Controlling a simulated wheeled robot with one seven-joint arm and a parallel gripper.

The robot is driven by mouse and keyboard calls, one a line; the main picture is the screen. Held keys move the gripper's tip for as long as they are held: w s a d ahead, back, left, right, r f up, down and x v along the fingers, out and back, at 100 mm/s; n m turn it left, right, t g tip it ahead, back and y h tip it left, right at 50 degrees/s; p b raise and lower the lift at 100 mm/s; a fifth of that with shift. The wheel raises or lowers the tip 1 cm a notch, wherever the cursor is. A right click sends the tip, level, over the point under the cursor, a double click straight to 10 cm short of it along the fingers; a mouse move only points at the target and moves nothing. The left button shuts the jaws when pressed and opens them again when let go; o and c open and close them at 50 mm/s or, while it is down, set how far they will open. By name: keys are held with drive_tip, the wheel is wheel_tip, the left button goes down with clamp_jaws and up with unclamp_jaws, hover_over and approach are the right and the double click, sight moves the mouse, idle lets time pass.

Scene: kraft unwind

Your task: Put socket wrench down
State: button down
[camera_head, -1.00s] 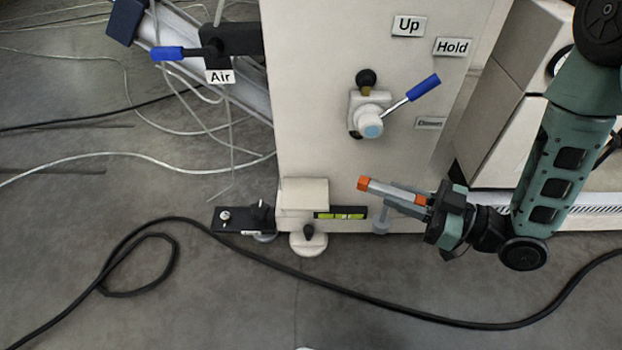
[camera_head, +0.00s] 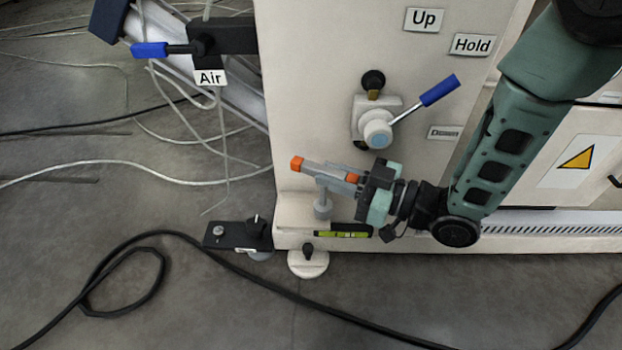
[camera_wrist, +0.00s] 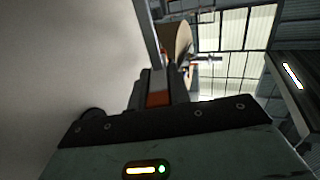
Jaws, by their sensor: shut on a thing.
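The grey socket wrench (camera_head: 322,205) is held by my gripper (camera_head: 330,173) in the head view, with its round socket end hanging downward. My gripper points left and is shut on it, in front of the cream machine panel. The wrench is above the low cream ledge (camera_head: 291,209), and in the picture a gap shows between its socket end and the green level. Orange parts show along the grey fingers and tool. In the wrist view a grey bar (camera_wrist: 147,35) runs up from the jaws; the grip itself is mostly hidden.
A green level (camera_head: 343,234) lies along the machine's foot, just below the wrench in the picture. A black block (camera_head: 238,236) sits left of the ledge. A blue-handled lever (camera_head: 438,90) sticks out above my gripper. A black cable (camera_head: 300,302) crosses the floor.

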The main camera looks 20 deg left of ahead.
sight(311, 173)
drive_tip(key=shift+a, duration=0.65)
drive_tip(key=a+b, duration=0.2)
drive_tip(key=a+f+b, duration=0.1)
drive_tip(key=shift+w+a+f, duration=0.1)
drive_tip(key=shift+w+a, duration=0.15)
drive_tip(key=shift+w, duration=0.1)
drive_tip(key=shift+f, duration=0.25)
drive_tip(key=shift+d+r, duration=0.1)
drive_tip(key=shift+r, duration=0.05)
drive_tip(key=c, duration=1.3)
unclamp_jaws()
drive_tip(key=s+d+p, duration=0.2)
drive_tip(key=d+p, duration=0.2)
drive_tip(key=d, duration=0.8)
drive_tip(key=shift+p, duration=0.3)
